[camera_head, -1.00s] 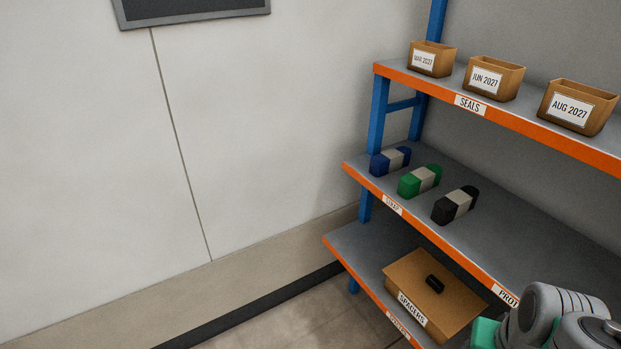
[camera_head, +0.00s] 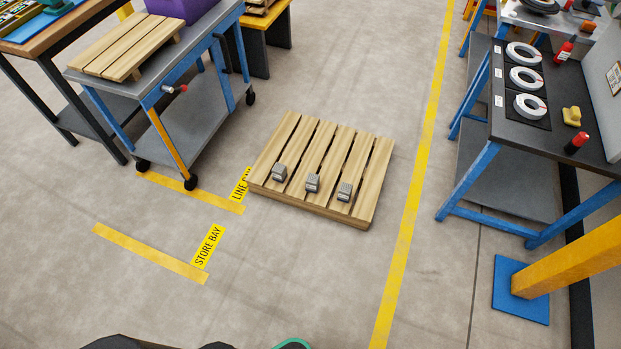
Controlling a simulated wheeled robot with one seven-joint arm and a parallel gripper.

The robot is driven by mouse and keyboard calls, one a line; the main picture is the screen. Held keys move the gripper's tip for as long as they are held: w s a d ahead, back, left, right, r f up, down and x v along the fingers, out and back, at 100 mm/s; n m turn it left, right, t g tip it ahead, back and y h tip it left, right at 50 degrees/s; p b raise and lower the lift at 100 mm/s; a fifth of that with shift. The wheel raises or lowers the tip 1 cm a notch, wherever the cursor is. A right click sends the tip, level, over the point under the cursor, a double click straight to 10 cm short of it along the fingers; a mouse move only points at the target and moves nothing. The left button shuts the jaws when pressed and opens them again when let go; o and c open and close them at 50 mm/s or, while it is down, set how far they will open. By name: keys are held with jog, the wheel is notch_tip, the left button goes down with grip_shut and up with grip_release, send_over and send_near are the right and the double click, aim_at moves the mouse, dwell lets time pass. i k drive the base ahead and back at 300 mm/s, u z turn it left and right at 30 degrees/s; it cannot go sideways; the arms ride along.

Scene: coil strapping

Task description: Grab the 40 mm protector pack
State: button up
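No pack that I can identify as the 40 mm protector pack shows in this view. A wooden pallet (camera_head: 237,186) lies on the floor in the middle. My gripper is not in view; only dark and green parts, probably of my own body, show at the bottom edge.
A blue-framed cart (camera_head: 190,60) with a slatted wooden piece (camera_head: 125,45) stands at upper left. A dark-topped bench (camera_head: 520,150) with white rings stands at right. A yellow post (camera_head: 570,265) on a blue base is at lower right. Floor before the pallet is clear.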

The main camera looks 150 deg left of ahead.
aim_at(312, 180)
jog(key=u, duration=4.75)
